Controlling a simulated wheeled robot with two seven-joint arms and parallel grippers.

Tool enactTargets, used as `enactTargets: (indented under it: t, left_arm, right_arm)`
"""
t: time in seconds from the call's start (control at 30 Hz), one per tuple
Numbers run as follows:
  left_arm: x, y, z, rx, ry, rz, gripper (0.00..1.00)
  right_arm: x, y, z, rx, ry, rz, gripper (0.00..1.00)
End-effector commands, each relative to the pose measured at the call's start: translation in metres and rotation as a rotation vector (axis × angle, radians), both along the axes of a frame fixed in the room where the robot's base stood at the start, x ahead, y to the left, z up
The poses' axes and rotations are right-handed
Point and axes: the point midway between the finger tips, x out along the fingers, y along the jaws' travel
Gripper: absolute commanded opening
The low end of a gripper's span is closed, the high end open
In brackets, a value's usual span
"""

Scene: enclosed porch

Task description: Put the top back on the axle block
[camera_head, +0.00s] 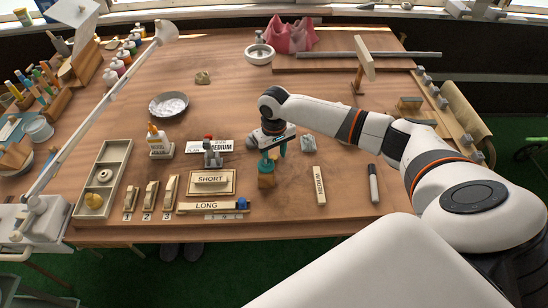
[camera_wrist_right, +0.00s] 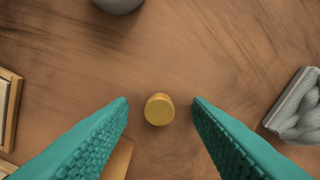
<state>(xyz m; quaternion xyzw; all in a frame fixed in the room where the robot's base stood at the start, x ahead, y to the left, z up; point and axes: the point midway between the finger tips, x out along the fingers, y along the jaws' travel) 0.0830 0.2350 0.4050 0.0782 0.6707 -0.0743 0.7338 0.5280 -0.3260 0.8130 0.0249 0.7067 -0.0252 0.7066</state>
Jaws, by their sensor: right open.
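My right gripper (camera_head: 274,154) reaches down over the middle of the table, and its teal fingers are apart. In the right wrist view the open fingers (camera_wrist_right: 160,104) have a small round golden piece (camera_wrist_right: 159,109) between them, with a gap on each side. A brown wooden block (camera_head: 266,181) stands just in front of the gripper; part of it shows behind the left finger in the wrist view (camera_wrist_right: 119,160). Whether the golden piece is joined to this block, and which piece is the top, I cannot tell. My left gripper is out of view.
A grey carved piece (camera_head: 308,144) is close beside the gripper.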

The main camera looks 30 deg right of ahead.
Motion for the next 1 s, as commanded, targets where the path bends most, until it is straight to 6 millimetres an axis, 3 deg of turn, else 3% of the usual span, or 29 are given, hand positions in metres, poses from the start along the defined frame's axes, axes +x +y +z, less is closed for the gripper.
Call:
enactTargets:
  t: [0.27, 0.57, 1.0]
  left_arm:
    - [0.0001, 0.0002, -0.0001, 0.0, 0.0, 0.0, 0.95]
    - [0.0004, 0.0003, -0.0001, 0.001, -0.001, 0.001, 0.95]
    - [0.001, 0.0006, -0.0001, 0.0, -0.002, 0.002, 0.95]
  right_arm:
    - [0.0, 0.0001, -0.0002, 0.0, 0.0, 0.0, 0.45]
    - [0.0, 0.0, 0.0, 0.0, 0.0, 0.0, 0.0]
    - [0.0007, -0.0002, 0.0084, 0.0, -0.002, -0.001, 0.0]
